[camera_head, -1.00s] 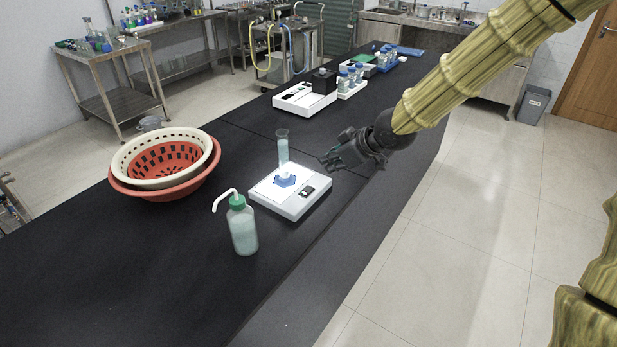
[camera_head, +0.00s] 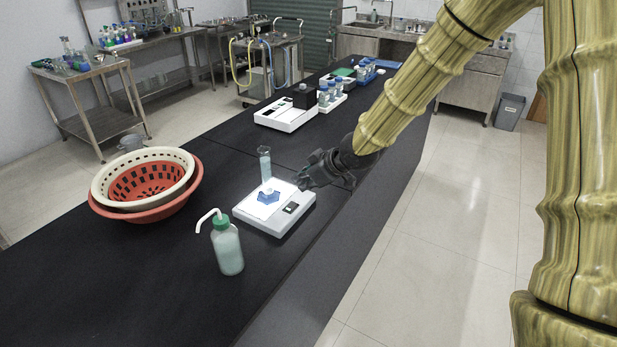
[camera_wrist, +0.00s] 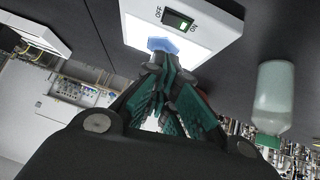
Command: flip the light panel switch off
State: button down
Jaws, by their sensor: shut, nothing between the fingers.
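The white light panel (camera_head: 252,219) lies on the black bench, its top glowing. Its switch (camera_head: 291,208) is a small dark rocker with a green lit part at the panel's right front. In the wrist view the switch (camera_wrist: 177,21) shows close, with OFF printed on its left and ON on its right. My gripper (camera_head: 303,182) is shut and empty, above the panel's right back edge. It also shows in the wrist view (camera_wrist: 163,62), with its fingertips over the panel's lit surface, apart from the switch. I cannot tell whether the fingertips touch anything.
Nested baskets (camera_head: 145,205) are at left. A second white device (camera_head: 284,116) lies farther back.

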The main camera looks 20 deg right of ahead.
aim_at(295, 206)
jog(key=p+x, duration=0.1)
jog(key=x, duration=0.3)
jog(key=shift+w+a+f, duration=0.15)
jog(key=shift+w+f, duration=0.1)
notch_tip(295, 206, down, 2)
jog(key=shift+w+f+p, duration=0.2)
jog(key=shift+f+p, duration=0.05)
jog(key=shift+p, duration=0.1)
jog(key=shift+w+f, duration=0.1)
jog(key=shift+f, duration=0.8)
jog(key=shift+d+f, duration=0.25)
jog(key=shift+f, duration=0.1)
jog(key=shift+a, duration=0.15)
